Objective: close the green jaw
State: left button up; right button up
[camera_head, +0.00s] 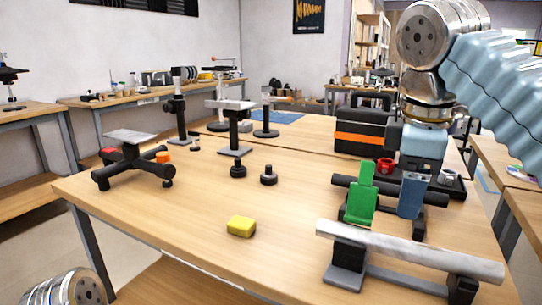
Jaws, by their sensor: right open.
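The green jaw (361,196) stands upright on a dark clamp with a horizontal dark bar (346,181), right of centre on the table. A blue jaw (411,196) is to its right, and a gap shows between the two. My right gripper (424,160) hangs down from the upper right, above and behind the blue jaw, to the right of the green jaw. It is open, and its fingertips are hard to make out; I see nothing held in it. It appears apart from the green jaw. My left gripper is out of view.
A long metal bar on a stand (408,250) lies in front of the jaws. A yellow block (241,226) and two black knobs (268,175) are to the left. A black and orange toolbox (361,128) stands behind. The table's front left is mostly clear.

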aim_at(362, 199)
jog(key=k, duration=0.95)
